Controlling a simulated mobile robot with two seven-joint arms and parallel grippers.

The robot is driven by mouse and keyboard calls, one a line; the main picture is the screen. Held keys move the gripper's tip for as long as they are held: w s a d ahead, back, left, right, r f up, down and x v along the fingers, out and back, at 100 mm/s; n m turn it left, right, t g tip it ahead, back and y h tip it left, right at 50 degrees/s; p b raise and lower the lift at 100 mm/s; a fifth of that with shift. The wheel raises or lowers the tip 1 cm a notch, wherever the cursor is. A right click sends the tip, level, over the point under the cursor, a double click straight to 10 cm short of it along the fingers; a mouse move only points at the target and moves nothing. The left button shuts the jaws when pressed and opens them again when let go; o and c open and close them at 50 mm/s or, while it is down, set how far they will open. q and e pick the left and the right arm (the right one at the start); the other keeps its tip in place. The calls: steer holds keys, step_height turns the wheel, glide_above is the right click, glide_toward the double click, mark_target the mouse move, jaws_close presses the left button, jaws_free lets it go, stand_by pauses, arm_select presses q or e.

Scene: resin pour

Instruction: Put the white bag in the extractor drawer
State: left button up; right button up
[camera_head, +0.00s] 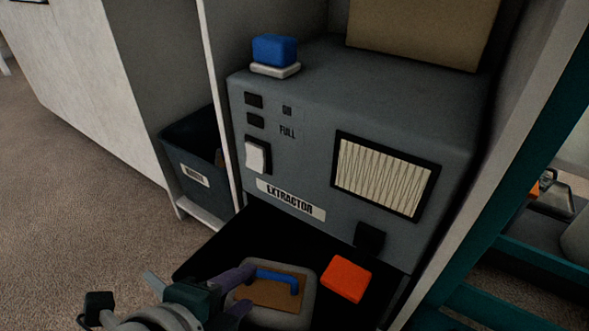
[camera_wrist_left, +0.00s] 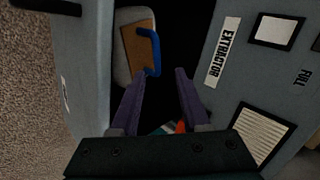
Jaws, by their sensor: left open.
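The white bag (camera_head: 274,295) is a pale rounded block with a brown panel and a blue handle. It appears to lie inside the pulled-out black drawer (camera_head: 232,240) below the extractor (camera_head: 320,190). My left gripper (camera_head: 245,292) is at the bag's left side, its purple fingers by the blue handle. In the left wrist view the gripper (camera_wrist_left: 160,73) is open and the bag (camera_wrist_left: 124,60) lies just beyond its left fingertip. The handle end is close to that fingertip; I cannot tell whether they touch. My right gripper is in neither view.
A blue block on a pale base (camera_head: 274,52) sits on the extractor. A dark bin (camera_head: 193,165) stands left of the cabinet's upright panel. Open carpet (camera_head: 80,190) lies to the left.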

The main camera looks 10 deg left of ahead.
arm_select(q)
steer(key=s+a+r+n+g, duration=0.3)
steer(key=s+r+n, duration=0.2)
steer(key=n, duration=0.3)
steer(key=s+a+r+n+g+y, duration=0.1)
steer(key=s+a+r+n+g, duration=0.1)
steer(key=s+r+n, duration=0.3)
steer(key=s+n, duration=0.3)
steer(key=shift+a+r+g+p, duration=0.3)
steer(key=shift+a+r+g, duration=0.1)
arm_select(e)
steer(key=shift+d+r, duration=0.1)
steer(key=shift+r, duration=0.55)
